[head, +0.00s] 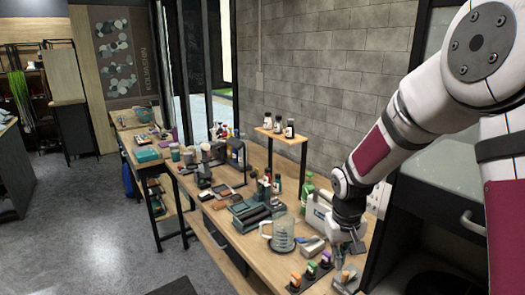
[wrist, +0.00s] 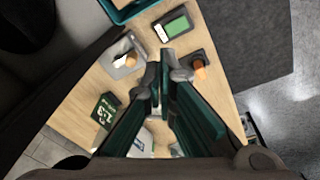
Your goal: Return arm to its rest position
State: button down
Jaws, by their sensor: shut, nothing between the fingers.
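My arm reaches in from the right in the head view. My gripper (head: 345,254) hangs over the near end of the wooden workbench (head: 262,262), close to its right edge. In the wrist view my gripper (wrist: 165,72) shows with its two fingers together and nothing between them. It is above the bench, among small items. Whether the fingertips touch anything below is hard to tell.
A clear measuring jug (head: 283,236), a rack with coloured brushes (head: 309,275) and a white case (head: 320,214) stand near my gripper. A small wooden shelf with bottles (head: 279,137) stands against the brick wall. The grey floor (head: 95,225) at left is open.

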jog(key=s+r+t, duration=0.1)
jog(key=s+r, duration=0.3)
jog(key=r, duration=0.6)
jog(key=s+r+t, duration=0.1)
jog(key=s+r, duration=0.4)
jog(key=s, duration=0.4)
jog(key=s+a+r+m+t+b, duration=0.1)
jog(key=s+r+t, duration=0.1)
jog(key=s+r, duration=0.4)
jog(key=s, duration=0.4)
jog(key=shift+s+r+t+y, duration=0.25)
jog(key=shift+r+t+y, duration=0.05)
jog(key=shift+w, duration=0.1)
